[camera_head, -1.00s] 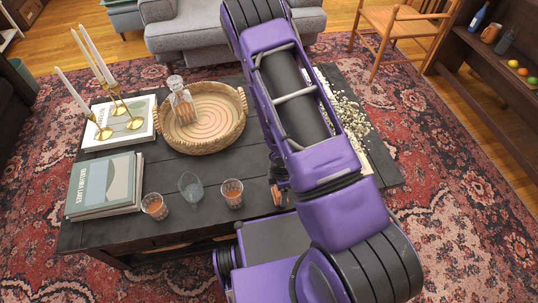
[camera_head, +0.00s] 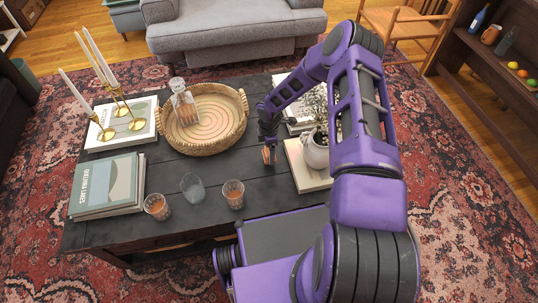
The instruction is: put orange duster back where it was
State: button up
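My gripper (camera_head: 268,138) points down over the right half of the black coffee table (camera_head: 235,165). A small orange piece, which looks like the orange duster (camera_head: 269,155), shows at its fingertips, low over the table or touching it. It is too small to make out its full shape, and the fingers partly hide it. It shows at the gripper in both frames, so the gripper appears shut on it. No other duster can be made out in view.
Left are a wicker tray (camera_head: 239,129) with a decanter (camera_head: 184,105), candlesticks (camera_head: 105,134), books (camera_head: 104,187) and three glasses (camera_head: 157,206). Bare tabletop lies between tray and vase.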

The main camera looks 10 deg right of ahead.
jog(key=shift+w, duration=0.3)
jog(key=shift+f, duration=0.15)
jog(key=shift+f+b, duration=0.3)
jog(key=shift+f, duration=1.25)
jog(key=shift+f, duration=0.2)
jog(key=o, duration=1.1)
jog(key=shift+r+p, duration=0.6)
jog(key=shift+r, duration=3.35)
jog(key=shift+w, duration=0.1)
